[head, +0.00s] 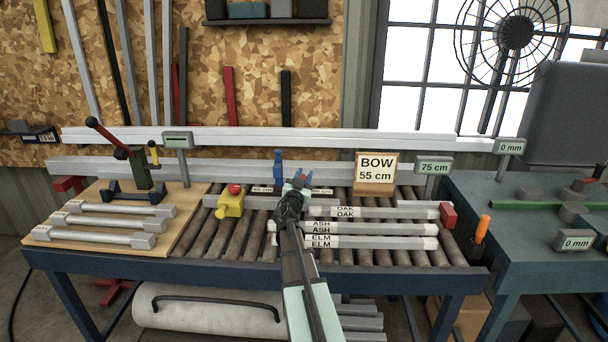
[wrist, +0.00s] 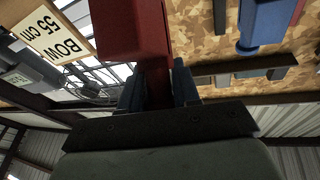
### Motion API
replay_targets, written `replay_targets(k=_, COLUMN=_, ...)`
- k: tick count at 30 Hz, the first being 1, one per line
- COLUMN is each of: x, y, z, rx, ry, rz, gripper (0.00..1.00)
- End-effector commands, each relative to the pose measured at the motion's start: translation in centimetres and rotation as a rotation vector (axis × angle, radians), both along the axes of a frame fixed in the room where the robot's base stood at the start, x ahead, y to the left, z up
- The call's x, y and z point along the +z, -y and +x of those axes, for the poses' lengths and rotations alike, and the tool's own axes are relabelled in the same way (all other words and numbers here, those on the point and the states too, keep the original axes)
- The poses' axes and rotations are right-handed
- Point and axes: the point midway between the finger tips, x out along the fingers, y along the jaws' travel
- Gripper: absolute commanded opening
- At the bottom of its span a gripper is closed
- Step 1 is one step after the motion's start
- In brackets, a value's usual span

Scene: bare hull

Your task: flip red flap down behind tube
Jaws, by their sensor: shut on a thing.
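My gripper (head: 299,180) is over the rollers near the back fence in the head view. In the wrist view its blue fingers (wrist: 157,88) are shut on the red flap (wrist: 136,35), which rises away from them. A blue flap (head: 278,168) stands upright just left of the gripper; a blue piece also shows in the wrist view (wrist: 266,25). Labelled tubes marked OAK (head: 385,212), ASH (head: 385,227) and ELM (head: 385,242) lie across the rollers, right of the gripper. The flap's hinge is hidden.
A wooden BOW 55 cm sign (head: 375,190) stands behind the rollers, right of the gripper. A yellow box with a red button (head: 231,202) sits left. A board (head: 75,238) holds several grey tubes. A red block (head: 447,215) is at the OAK tube's right end.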

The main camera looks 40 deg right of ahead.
Motion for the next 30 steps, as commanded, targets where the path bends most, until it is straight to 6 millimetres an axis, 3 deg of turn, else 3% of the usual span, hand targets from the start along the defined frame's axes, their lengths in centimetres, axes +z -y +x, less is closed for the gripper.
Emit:
replay_targets(k=14, x=-0.35, y=-0.12, z=-0.29, rx=0.003, ry=0.021, rz=-0.017, gripper=0.00)
replay_targets(k=15, x=-0.35, y=-0.11, z=-0.28, rx=0.003, ry=0.021, rz=-0.017, gripper=0.33)
replay_targets(k=21, x=-0.30, y=-0.18, z=-0.24, rx=0.004, ry=0.021, rz=-0.019, gripper=0.52)
replay_targets(k=30, x=-0.31, y=-0.41, z=-0.33, rx=0.006, ry=0.020, rz=-0.020, gripper=0.52)
